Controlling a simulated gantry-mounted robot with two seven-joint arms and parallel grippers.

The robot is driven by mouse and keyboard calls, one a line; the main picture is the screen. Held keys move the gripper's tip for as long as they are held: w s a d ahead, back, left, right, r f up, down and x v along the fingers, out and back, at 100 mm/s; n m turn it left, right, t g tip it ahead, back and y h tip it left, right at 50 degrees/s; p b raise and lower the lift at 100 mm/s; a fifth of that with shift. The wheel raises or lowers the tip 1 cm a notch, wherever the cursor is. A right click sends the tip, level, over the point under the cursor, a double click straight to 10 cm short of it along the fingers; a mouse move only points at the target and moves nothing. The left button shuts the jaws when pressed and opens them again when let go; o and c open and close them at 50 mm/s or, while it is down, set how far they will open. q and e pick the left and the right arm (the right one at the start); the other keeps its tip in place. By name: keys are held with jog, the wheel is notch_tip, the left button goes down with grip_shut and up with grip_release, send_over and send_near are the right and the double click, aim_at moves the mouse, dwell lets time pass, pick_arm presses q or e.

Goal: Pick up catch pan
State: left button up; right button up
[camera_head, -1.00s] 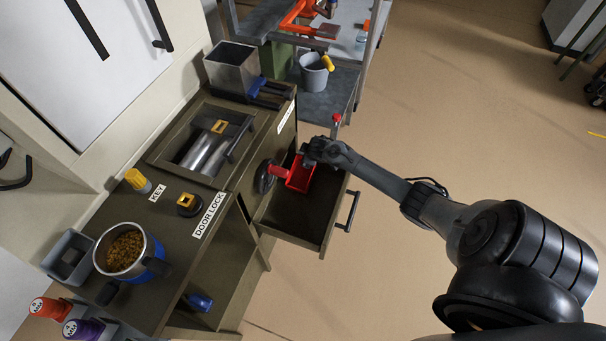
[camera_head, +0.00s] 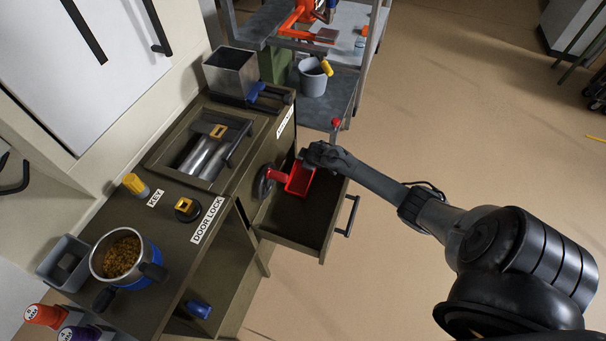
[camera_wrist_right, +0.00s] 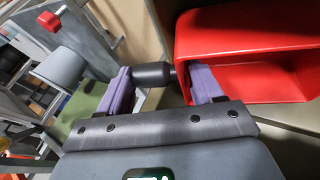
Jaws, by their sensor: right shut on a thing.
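The red catch pan (camera_head: 300,179) is at the open drawer, seen from above in the head view. It also fills the upper right of the right wrist view (camera_wrist_right: 245,48), with its hollow facing the camera. My right gripper (camera_head: 318,154) is at the pan's far end. In the right wrist view its purple-padded fingers (camera_wrist_right: 160,88) are shut on the pan's black handle (camera_wrist_right: 154,74). Whether the pan touches the drawer floor cannot be told. My left gripper is in neither view.
The open drawer (camera_head: 290,230) has walls around the pan and a bar handle (camera_head: 349,214) in front. A red-handled black wheel (camera_head: 264,182) is close to the pan's left. A pot of brown granules (camera_head: 122,257) stands on the counter.

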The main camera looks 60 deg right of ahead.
jog(key=shift+r, duration=0.2)
jog(key=shift+r+p, duration=0.4)
jog(key=shift+r, duration=0.05)
notch_tip(320, 180, up, 11)
jog(key=p, duration=0.5)
jog(key=shift+c, duration=0.8)
jog(key=s+a+p, duration=0.3)
jog(key=s+a, duration=0.9)
jog(key=s, duration=0.1)
jog(key=shift+a+f+p, duration=0.15)
jog(key=shift+p, duration=0.25)
jog(key=shift+s, duration=0.1)
